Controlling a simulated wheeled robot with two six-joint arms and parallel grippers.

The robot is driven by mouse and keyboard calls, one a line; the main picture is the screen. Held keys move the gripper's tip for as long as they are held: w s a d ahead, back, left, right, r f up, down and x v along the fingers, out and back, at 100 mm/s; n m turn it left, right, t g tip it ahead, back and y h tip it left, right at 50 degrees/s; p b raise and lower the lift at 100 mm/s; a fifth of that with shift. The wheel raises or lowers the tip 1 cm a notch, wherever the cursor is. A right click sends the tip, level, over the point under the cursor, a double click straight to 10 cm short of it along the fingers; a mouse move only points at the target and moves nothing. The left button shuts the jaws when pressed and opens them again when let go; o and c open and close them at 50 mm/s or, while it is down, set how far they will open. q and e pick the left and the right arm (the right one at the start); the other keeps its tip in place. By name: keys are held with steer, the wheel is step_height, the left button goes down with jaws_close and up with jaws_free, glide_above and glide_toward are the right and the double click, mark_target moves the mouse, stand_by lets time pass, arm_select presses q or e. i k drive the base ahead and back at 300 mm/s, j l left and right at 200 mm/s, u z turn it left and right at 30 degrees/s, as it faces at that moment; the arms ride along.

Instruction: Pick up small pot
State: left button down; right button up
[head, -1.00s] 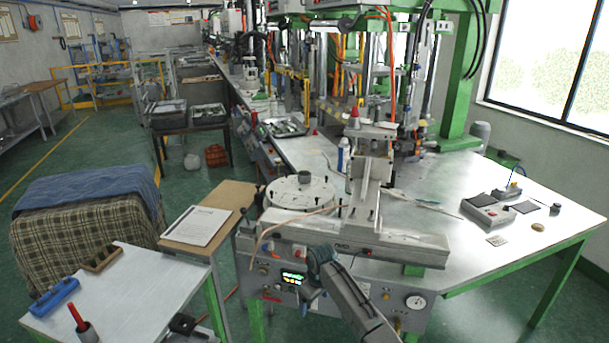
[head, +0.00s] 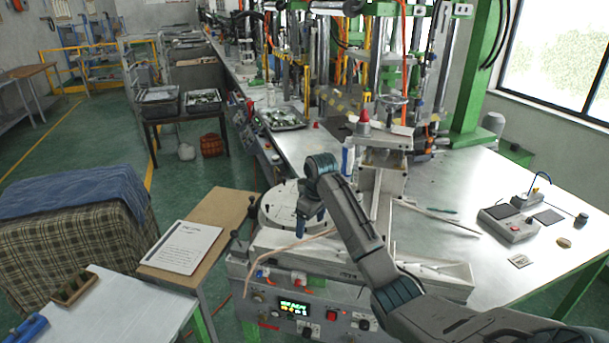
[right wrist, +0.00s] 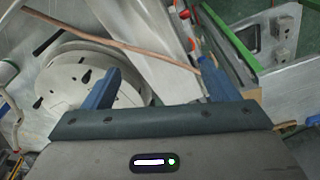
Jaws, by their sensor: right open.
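The small dark grey pot does not show clearly now. It stood on the white round plate, and my right arm now covers that place in the head view. The round plate (head: 274,210) sits on the near end of the bench. My right gripper (head: 304,226) hangs over the plate with its blue fingers pointing down. In the right wrist view the right gripper (right wrist: 158,80) is open, with nothing seen between its fingers. The plate (right wrist: 60,100) shows there behind the left finger. My left gripper is out of view.
A brown hose (head: 290,247) crosses in front of the plate. A metal press (head: 384,165) stands right of it. A control panel (head: 292,308) is below. The metal table (head: 450,215) at right has free room around a small grey device (head: 508,224).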

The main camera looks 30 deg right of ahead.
mark_target(299, 181)
steer(key=i+l, duration=1)
